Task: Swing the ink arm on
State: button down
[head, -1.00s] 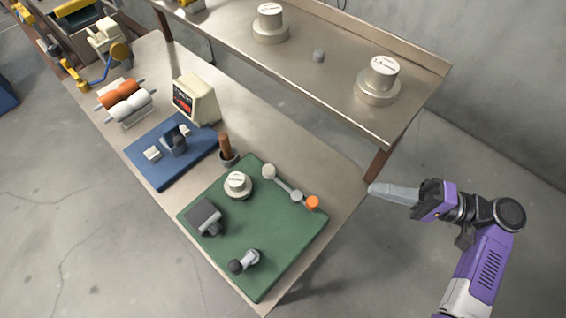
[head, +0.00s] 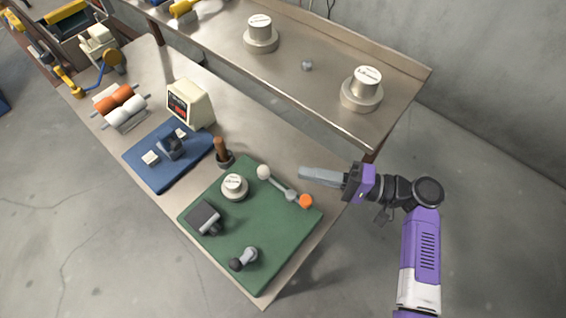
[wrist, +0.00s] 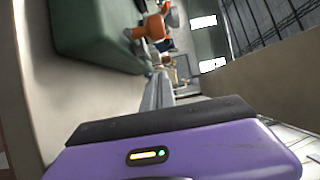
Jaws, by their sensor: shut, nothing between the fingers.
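The ink arm (head: 278,184) is a thin grey bar on the green base (head: 265,232), near its upper right edge. It has a pale round head (head: 264,172) at one end, and a grey post and an orange knob (head: 306,201) at the other. My gripper (head: 303,173) is shut and empty. In the head view its fingertips show just above and right of the bar; whether they touch it I cannot tell. In the wrist view the shut fingers (wrist: 158,92) point toward orange and grey parts beside the green base (wrist: 100,40).
The green base also carries a white-topped round piece (head: 234,186), a dark grey block (head: 203,217) and a black-knobbed lever (head: 243,259). A wooden-handled tool in a cup (head: 223,152) stands at its upper left. A raised metal shelf (head: 310,92) with silver weights runs behind.

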aim_at(267, 174)
jog(key=a, duration=0.3)
jog(key=w+a+p, duration=0.1)
jog(key=a, duration=0.2)
jog(key=shift+w+a, duration=0.15)
jog(key=shift+a, duration=0.05)
jog(key=shift+s+a+f+b, duration=0.2)
jog(key=shift+s+a+b, duration=0.25)
jog(key=shift+a+b, duration=0.3)
jog(key=shift+s+a+g+b, duration=0.1)
jog(key=shift+a+g+b, duration=0.2)
jog(key=shift+b, duration=0.05)
jog(key=shift+n+g+b, duration=0.35)
jog(key=shift+n+g, duration=0.15)
jog(key=shift+s+a+r+g, duration=0.1)
jog(key=shift+s+r+g, duration=0.1)
jog(key=shift+g, duration=0.1)
